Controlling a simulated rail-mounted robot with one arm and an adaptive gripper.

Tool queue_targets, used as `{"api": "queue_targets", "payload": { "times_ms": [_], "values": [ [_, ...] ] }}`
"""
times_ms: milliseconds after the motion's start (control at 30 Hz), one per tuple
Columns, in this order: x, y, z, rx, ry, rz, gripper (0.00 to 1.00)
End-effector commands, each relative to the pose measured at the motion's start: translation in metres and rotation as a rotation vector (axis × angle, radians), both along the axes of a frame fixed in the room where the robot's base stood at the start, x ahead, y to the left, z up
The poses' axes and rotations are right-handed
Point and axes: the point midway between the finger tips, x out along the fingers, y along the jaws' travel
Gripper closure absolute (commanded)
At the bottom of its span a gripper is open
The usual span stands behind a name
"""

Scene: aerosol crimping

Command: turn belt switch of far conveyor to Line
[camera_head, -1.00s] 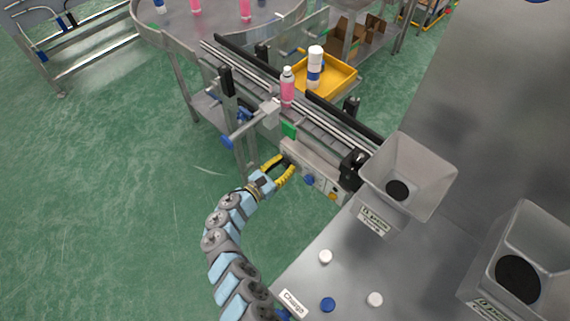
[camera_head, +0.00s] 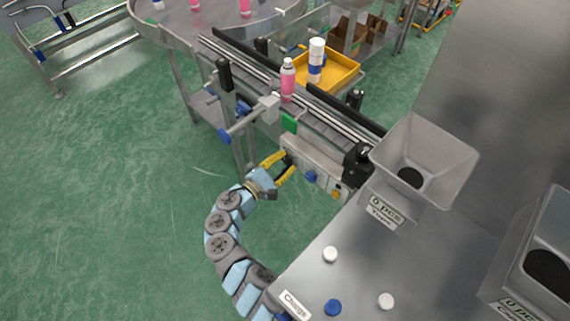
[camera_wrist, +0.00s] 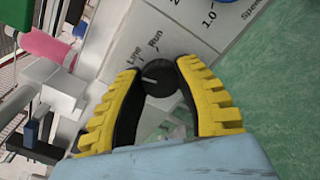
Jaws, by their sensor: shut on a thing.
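The belt switch (camera_wrist: 158,84) is a round black knob with a short white mark, on a pale panel in the wrist view. The labels "Line" (camera_wrist: 134,57) and "Run" (camera_wrist: 156,40) are printed beside it. The white mark lies roughly crosswise in the picture; I cannot tell for sure which label it points to. My gripper (camera_wrist: 158,80) has yellow ribbed fingers on both sides of the knob and is shut on it. In the head view my gripper (camera_head: 284,164) is at the left end of the control box (camera_head: 322,176), on the conveyor's near side; the knob is hidden there.
The conveyor (camera_head: 322,124) carries a pink bottle (camera_head: 287,80). A yellow tray (camera_head: 340,74) with a white-and-blue bottle (camera_head: 316,62) lies behind it. A blue knob (camera_head: 310,176) is on the control box. Green floor is clear at left.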

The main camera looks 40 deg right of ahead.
Motion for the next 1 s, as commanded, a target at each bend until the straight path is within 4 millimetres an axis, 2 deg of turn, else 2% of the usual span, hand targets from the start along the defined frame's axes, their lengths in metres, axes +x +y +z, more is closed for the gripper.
{"api": "queue_targets", "payload": {
  "times_ms": [300,867,900,1000],
  "values": [
    [-0.002,-0.002,0.0028,-0.003,-0.134,-0.006,1.0],
    [-0.0021,-0.0024,0.005,-0.003,-0.162,-0.007,1.0],
    [-0.0021,-0.0024,0.0051,-0.003,-0.162,-0.007,0.61],
    [-0.0018,-0.002,0.0042,0.0,-0.162,-0.005,0.36]
  ]
}}
